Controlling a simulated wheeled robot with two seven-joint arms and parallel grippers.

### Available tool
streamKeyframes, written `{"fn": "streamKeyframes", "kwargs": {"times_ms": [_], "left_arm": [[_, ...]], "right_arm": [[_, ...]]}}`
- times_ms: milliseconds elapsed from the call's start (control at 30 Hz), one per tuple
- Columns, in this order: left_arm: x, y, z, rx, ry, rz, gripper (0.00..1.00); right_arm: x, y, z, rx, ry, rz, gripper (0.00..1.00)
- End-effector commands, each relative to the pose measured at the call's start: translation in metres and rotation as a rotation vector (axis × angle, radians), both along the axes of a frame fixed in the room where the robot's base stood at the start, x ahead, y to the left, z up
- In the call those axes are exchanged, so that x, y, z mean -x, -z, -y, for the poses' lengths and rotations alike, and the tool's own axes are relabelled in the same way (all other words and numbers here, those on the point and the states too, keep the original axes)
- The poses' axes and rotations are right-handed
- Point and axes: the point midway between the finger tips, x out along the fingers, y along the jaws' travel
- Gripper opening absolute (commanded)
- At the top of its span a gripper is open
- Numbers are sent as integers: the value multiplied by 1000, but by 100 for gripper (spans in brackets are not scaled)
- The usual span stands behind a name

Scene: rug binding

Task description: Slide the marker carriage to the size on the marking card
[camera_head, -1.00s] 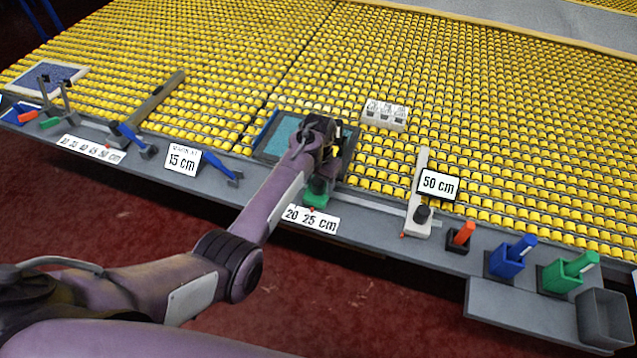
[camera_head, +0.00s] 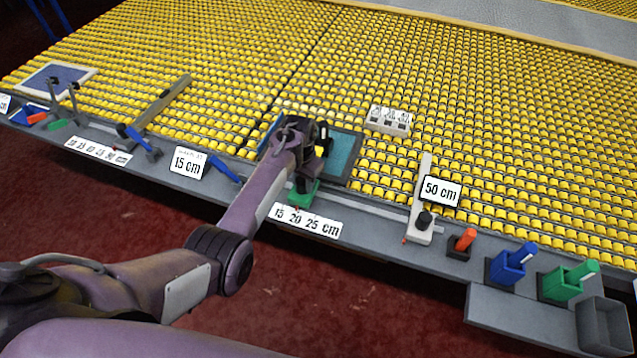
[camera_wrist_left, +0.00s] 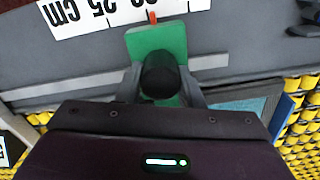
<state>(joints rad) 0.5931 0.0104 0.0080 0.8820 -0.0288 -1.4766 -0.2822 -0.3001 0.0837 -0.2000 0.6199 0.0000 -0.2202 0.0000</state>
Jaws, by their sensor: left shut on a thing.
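The marker carriage is a green block (camera_head: 304,193) with a black knob on the front rail. Its black knob (camera_wrist_left: 160,75) and green base show in the left wrist view. My left gripper (camera_wrist_left: 160,90) is shut on the knob; the arm partly hides it in the head view. A small red pointer (camera_wrist_left: 152,17) on the carriage meets the scale strip (camera_head: 305,222), which reads 15, 20, 25 cm. The pointer is near the 20 in the head view; the exact mark cannot be told. The marking card (camera_head: 187,162) reads 15 cm and stands left of the carriage. My right gripper is not in view.
A white stop (camera_head: 420,220) with a 50 cm card (camera_head: 440,190) stands right along the rail. Red, blue (camera_head: 512,262) and green markers in holders and a grey bin (camera_head: 604,325) are farther right. A teal panel (camera_head: 345,152) lies behind the gripper. A blue-handled tool (camera_head: 225,170) lies left.

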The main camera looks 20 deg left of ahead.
Motion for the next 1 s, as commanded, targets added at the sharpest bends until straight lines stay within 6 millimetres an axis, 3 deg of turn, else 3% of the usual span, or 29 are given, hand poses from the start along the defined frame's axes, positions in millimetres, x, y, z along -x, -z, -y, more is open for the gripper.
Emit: {"fn": "streamKeyframes", "kwargs": {"times_ms": [100, 300, 667, 700, 867, 1000], "left_arm": [[-1, -2, -23, -2, -7, 2, 0], [-2, -1, -44, 0, -6, 2, 0], [-2, -1, -49, -1, -4, 3, 0], [-2, -1, -50, -1, -4, 3, 35], [-2, -1, -49, 0, -4, 2, 55], [-2, 0, -48, 1, -3, 2, 55]], "right_arm": [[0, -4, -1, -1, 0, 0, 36], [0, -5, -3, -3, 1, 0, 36], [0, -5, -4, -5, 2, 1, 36], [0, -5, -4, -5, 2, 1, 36], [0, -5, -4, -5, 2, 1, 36], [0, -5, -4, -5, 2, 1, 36]]}}
